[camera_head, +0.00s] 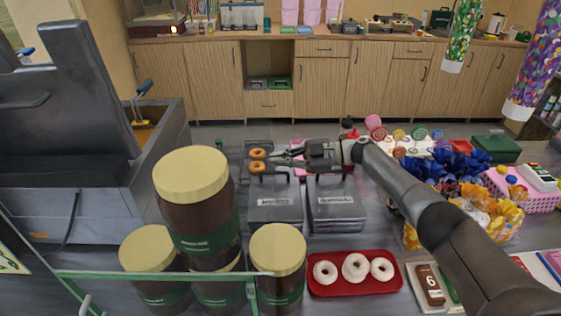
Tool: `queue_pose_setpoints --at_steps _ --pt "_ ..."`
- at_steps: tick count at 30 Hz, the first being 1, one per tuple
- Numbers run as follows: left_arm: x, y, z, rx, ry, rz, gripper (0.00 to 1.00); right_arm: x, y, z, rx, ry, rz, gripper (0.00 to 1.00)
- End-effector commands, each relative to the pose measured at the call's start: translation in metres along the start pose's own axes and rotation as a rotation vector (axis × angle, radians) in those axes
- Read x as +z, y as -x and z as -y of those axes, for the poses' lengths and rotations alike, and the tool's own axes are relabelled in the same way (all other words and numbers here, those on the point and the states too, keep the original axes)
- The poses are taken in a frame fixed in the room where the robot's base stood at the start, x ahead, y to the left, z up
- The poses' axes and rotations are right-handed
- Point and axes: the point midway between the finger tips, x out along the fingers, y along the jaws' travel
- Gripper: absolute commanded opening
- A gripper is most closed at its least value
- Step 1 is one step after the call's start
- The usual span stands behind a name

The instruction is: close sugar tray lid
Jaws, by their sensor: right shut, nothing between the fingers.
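Two grey metal trays with labels too small to read stand side by side on the counter, the left one (275,214) and the right one (337,212). I cannot tell which one is the sugar tray. Both appear covered by flat grey lids with upright handles. My right gripper (283,154) is shut and empty, pointing left just beyond the trays' far edges. Its fingertips are close to two brown ring doughnuts (257,167) at the far left. My right arm reaches over the counter from the lower right. My left gripper is not in view.
Brown jars with cream lids (277,251) stand at the front left. A red tray (354,291) holds three white doughnuts in front. Wrapped sweets (493,219) and lollipops crowd the right. A large dark grey appliance with a raised lid (72,95) stands left.

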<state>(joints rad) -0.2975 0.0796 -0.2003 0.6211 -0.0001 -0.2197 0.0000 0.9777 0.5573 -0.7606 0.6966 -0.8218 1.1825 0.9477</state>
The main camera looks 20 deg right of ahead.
Motion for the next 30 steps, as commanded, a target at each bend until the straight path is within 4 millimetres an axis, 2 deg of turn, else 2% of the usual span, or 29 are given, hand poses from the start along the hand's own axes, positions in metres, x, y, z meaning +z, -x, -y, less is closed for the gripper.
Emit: queue_pose_setpoints --at_steps 3,9,30 --pt "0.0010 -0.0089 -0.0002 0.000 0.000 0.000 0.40 0.0072 -0.0020 0.0035 0.000 0.002 0.000 0.00" --pt "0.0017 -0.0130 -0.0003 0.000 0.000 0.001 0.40 0.0104 -0.0029 0.0048 -0.001 0.004 -0.001 0.00" --pt "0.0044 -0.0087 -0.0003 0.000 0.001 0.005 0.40 0.0084 0.0020 0.0036 0.000 0.005 0.000 0.00"
